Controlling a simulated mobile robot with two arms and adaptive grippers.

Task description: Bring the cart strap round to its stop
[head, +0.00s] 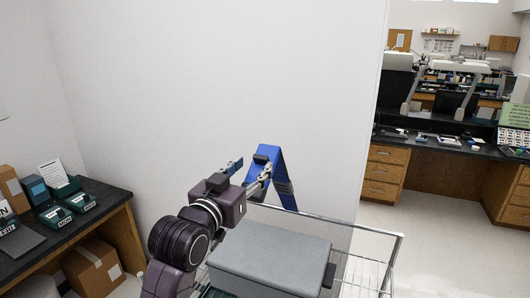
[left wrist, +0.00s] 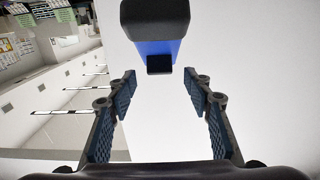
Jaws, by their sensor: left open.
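The blue cart strap (head: 279,172) stands up in a bent arch above the far side of the cart (head: 385,258), with a dark piece near its top. In the left wrist view the strap (left wrist: 155,47) is straight ahead, with a dark grey end and a small black block below it. My left gripper (head: 249,171) is open beside the strap's upper part. In the left wrist view its two padded fingers (left wrist: 160,88) are spread, with nothing between them; the strap shows beyond their tips. I cannot make out the stop for certain. My right gripper is not in view.
A grey lidded box (head: 270,255) sits in the wire cart, with a dark fitting (head: 328,276) on its right side. A white wall stands behind the cart. A dark bench (head: 105,203) with small boxes is at left, a cardboard box (head: 93,268) beneath. Open floor lies right.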

